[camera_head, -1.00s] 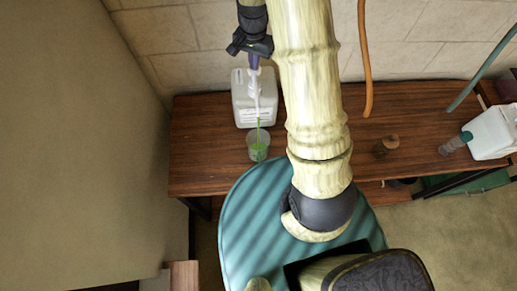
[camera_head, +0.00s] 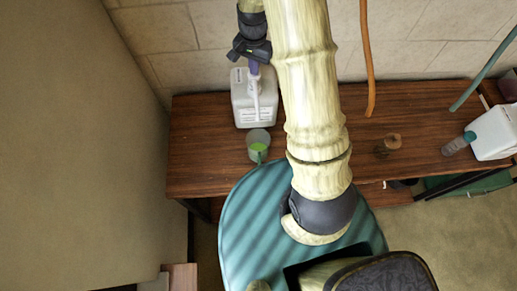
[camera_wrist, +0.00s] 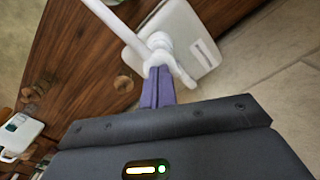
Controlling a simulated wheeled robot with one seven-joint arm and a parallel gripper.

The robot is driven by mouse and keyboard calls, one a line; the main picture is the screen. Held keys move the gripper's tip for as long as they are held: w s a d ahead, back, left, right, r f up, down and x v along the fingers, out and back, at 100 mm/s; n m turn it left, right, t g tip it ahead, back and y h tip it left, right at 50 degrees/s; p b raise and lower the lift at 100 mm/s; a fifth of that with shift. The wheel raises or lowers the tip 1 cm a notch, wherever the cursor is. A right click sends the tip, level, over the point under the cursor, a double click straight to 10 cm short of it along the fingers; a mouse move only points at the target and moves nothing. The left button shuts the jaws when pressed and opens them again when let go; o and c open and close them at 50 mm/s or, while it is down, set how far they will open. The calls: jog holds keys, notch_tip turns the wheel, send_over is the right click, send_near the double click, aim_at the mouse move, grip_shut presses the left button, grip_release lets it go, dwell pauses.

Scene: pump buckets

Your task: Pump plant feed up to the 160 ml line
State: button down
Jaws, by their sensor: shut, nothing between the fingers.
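A white jug (camera_head: 242,108) with a label stands at the back left of the table. Its white pump (camera_head: 256,96) has a spout that points toward the front. A clear cup (camera_head: 258,139) stands on the table in front of the jug, with green liquid inside; its line marks are too small to read. My gripper (camera_head: 253,68) is shut and empty, above the pump head and seemingly touching its top. In the wrist view, the purple fingertips (camera_wrist: 158,88) are together against the white pump (camera_wrist: 160,45), with the jug (camera_wrist: 180,35) behind.
The wooden table (camera_head: 205,150) has free room left of the cup. A second white jug (camera_head: 494,132) lies or stands at the right edge, near a grey-green pump part. A small brown round object (camera_head: 392,141) is on the table. Orange (camera_head: 366,70) and teal hoses hang at the back.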

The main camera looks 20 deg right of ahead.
jog(key=shift+r+p, duration=1.8)
jog(key=shift+r, duration=0.6)
jog(key=shift+f, duration=0.15)
jog(key=shift+s+f+b, duration=0.1)
jog(key=shift+f+b, duration=1.65)
jog(key=shift+f, duration=0.75)
jog(key=shift+r+p, duration=2.05)
jog(key=shift+r, duration=0.6)
jog(key=shift+f, duration=0.15)
